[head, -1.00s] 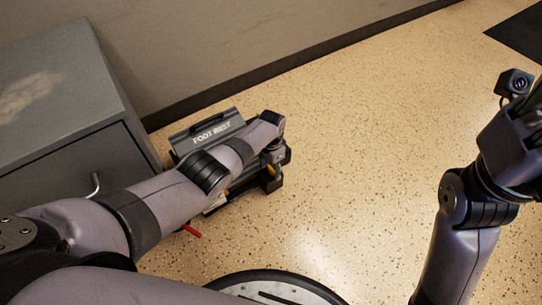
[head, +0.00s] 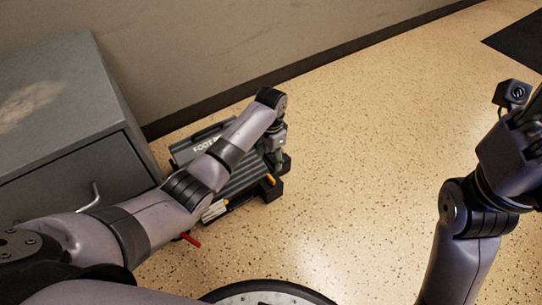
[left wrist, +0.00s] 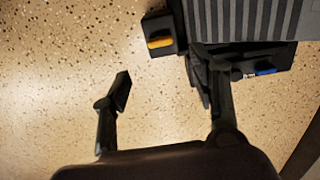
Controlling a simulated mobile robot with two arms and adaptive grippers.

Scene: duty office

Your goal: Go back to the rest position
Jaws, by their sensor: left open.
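My left gripper (head: 275,160) hangs over the right end of the grey foot rest (head: 240,178), its lower part dark against it. In the left wrist view my left gripper (left wrist: 162,90) has its two fingers spread, with nothing between them but speckled floor. The foot rest's ridged plate (left wrist: 245,18) shows beyond the right finger in that view. My right arm stands upright at the right of the head view; its wrist shows, but its fingers do not.
A grey cabinet (head: 60,110) stands left of the foot rest, by the wall (head: 250,40). A red item (head: 189,239) shows at the foot rest's near side, and a yellow piece (head: 270,179) at its right. Floor (head: 370,150) between my arms is clear. A dark mat (head: 520,42) lies far right.

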